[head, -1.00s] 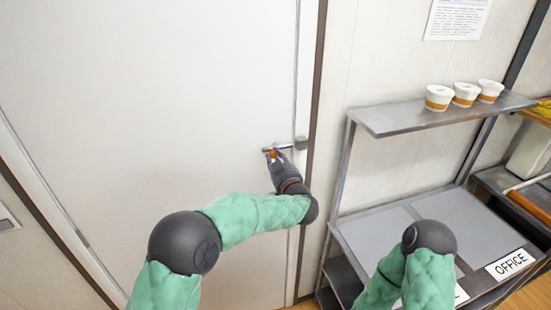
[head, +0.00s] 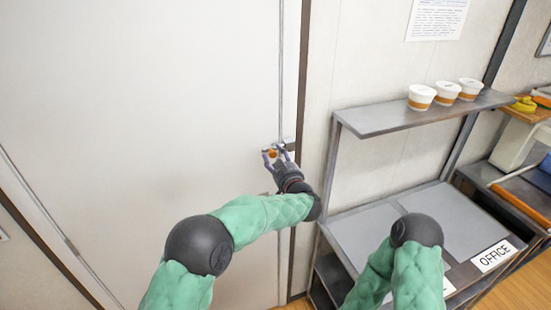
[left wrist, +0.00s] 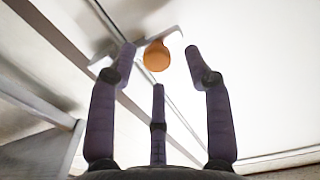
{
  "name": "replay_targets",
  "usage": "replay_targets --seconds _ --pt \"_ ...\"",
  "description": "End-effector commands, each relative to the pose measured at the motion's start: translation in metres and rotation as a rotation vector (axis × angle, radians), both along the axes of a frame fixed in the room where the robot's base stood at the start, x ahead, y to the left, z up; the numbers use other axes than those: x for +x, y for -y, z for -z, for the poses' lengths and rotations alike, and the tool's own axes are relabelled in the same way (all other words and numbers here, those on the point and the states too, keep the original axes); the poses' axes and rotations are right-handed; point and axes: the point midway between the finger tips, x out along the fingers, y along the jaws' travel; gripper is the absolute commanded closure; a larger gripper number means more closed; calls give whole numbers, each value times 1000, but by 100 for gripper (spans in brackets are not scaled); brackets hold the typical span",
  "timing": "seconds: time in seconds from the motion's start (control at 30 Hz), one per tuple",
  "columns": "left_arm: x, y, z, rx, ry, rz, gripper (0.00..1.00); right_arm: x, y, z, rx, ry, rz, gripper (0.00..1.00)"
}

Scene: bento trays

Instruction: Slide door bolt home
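The door bolt's orange knob (head: 272,153) is on the white door (head: 130,110), close to the door's right edge. The metal keeper (head: 290,142) is just right of it on the frame side. My left gripper (head: 275,152) is at the knob, its fingers spread around it and hiding much of the bar. In the left wrist view the left gripper (left wrist: 160,62) is open, with the orange knob (left wrist: 156,55) beyond and between its fingertips. A gap shows on both sides of the knob. My right gripper is not in view; only part of that arm shows.
A paper notice (head: 437,18) hangs above. The door left of the bolt is clear.

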Motion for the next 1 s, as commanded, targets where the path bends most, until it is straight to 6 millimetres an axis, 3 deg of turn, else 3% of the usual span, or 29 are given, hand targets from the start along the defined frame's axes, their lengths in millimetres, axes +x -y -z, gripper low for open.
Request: replay_targets --seconds 0.27,0.7,1.0 --pt "-7 2 2 0 -3 0 49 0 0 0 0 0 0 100" --pt "-83 27 1 1 -3 3 49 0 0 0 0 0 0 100" --pt "-113 36 1 0 0 1 49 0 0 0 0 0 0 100"
